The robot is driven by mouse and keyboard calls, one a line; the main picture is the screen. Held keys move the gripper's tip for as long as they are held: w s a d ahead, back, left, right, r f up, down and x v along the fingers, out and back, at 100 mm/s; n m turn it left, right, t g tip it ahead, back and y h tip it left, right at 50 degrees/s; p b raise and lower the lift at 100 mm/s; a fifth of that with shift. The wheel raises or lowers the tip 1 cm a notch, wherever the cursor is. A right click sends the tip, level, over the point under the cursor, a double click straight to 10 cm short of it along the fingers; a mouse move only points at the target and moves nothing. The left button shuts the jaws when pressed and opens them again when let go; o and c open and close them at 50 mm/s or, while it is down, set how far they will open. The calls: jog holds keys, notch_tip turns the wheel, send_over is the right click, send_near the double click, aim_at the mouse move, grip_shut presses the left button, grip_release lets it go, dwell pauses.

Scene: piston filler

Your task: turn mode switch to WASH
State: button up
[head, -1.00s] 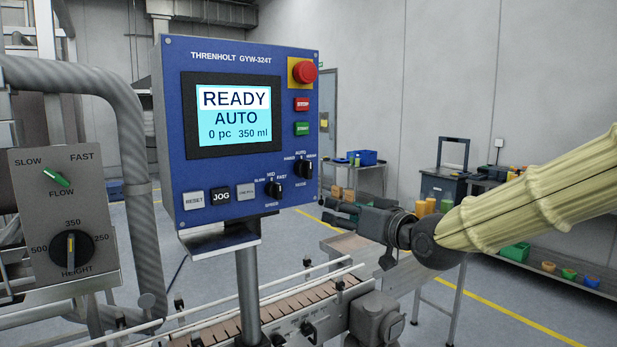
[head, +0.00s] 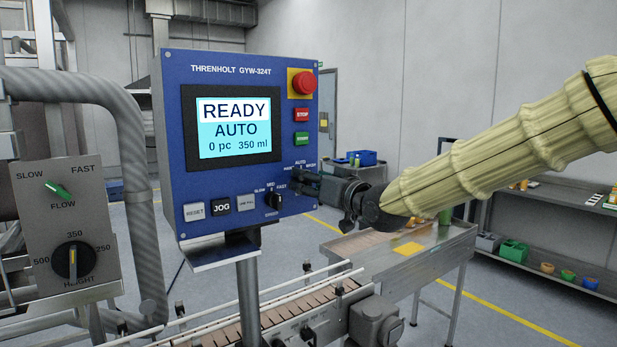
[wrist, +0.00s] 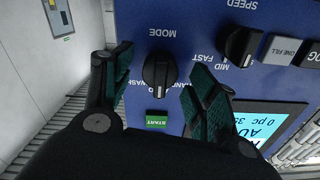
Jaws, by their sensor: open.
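The blue control panel (head: 240,75) stands upright on a post, its screen (head: 234,128) reading READY, AUTO, 0 pc, 350 ml. The mode switch is a black knob (wrist: 159,72) in the wrist view, with the word MODE above it and part of WASH showing at its lower left. In the head view my gripper mostly covers this knob. My gripper (wrist: 155,88) is open, with one finger on each side of the knob. I see gaps between both fingers and the knob; I cannot tell how deep the fingertips reach.
The speed knob (head: 273,201) sits left of the mode switch in the head view. The green START button (head: 301,138), red STOP button (head: 302,115) and red emergency button (head: 303,82) are above it. A conveyor (head: 270,318) runs below the panel.

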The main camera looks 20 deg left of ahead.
jog(key=shift+w+a, duration=0.4)
jog(key=shift+a, duration=0.15)
jog(key=shift+c, duration=0.2)
jog(key=c, duration=1)
jog(key=shift+m, duration=0.4)
jog(key=m, duration=0.4)
jog(key=shift+f, duration=0.1)
jog(key=shift+m+b, duration=0.35)
jog(key=shift+m, duration=1.75)
jog(key=shift+o, duration=0.2)
jog(key=shift+c, duration=0.2)
